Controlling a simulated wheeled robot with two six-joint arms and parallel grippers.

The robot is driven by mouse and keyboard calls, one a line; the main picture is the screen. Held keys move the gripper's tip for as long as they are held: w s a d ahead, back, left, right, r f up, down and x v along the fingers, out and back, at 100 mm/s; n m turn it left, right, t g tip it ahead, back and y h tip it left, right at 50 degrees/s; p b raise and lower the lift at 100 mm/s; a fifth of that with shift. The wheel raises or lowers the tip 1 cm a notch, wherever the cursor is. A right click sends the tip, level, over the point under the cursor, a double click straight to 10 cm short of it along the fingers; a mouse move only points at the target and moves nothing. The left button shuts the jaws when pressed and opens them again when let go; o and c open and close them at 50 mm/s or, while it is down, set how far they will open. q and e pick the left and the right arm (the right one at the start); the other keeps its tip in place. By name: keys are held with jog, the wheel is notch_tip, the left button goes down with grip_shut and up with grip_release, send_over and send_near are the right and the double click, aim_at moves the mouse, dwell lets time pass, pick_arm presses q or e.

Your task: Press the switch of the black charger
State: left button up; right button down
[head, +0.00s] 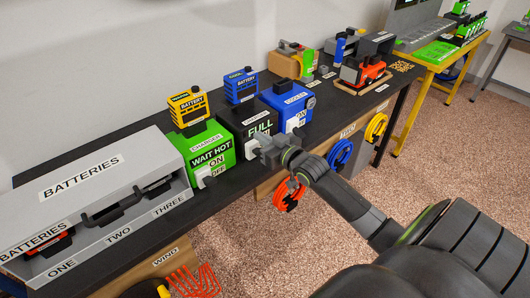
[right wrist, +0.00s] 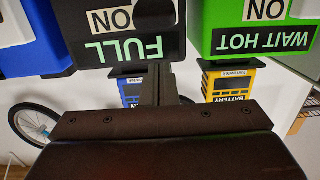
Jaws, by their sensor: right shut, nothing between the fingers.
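The black charger (head: 245,120) reads FULL and stands on the dark bench between the green and blue chargers. A blue battery (head: 240,86) labelled COOL is on it. My right gripper (head: 262,150) is shut and empty at the charger's lower front, covering its switch area in the head view. In the right wrist view, which is upside down, the shut fingers (right wrist: 158,85) are in front of the black charger (right wrist: 95,52), close to its FULL lettering and ON label (right wrist: 112,18). I cannot tell if they touch. The switch is not clearly visible. My left gripper is out of view.
The green charger (head: 207,150) reads WAIT HOT and holds a yellow battery (head: 187,106). The blue charger (head: 289,105) is close on the other side. A grey BATTERIES rack (head: 95,185) stands at left. Coiled orange (head: 288,195) and blue (head: 341,154) cables hang on the bench front.

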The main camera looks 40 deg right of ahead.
aim_at(257, 151)
jog(key=shift+s+f+b, duration=0.2)
jog(key=shift+s+f, duration=0.1)
jog(key=shift+f, duration=0.65)
jog(key=shift+s+f+b, duration=0.15)
jog(key=shift+s+f, duration=0.1)
jog(key=shift+f, duration=0.65)
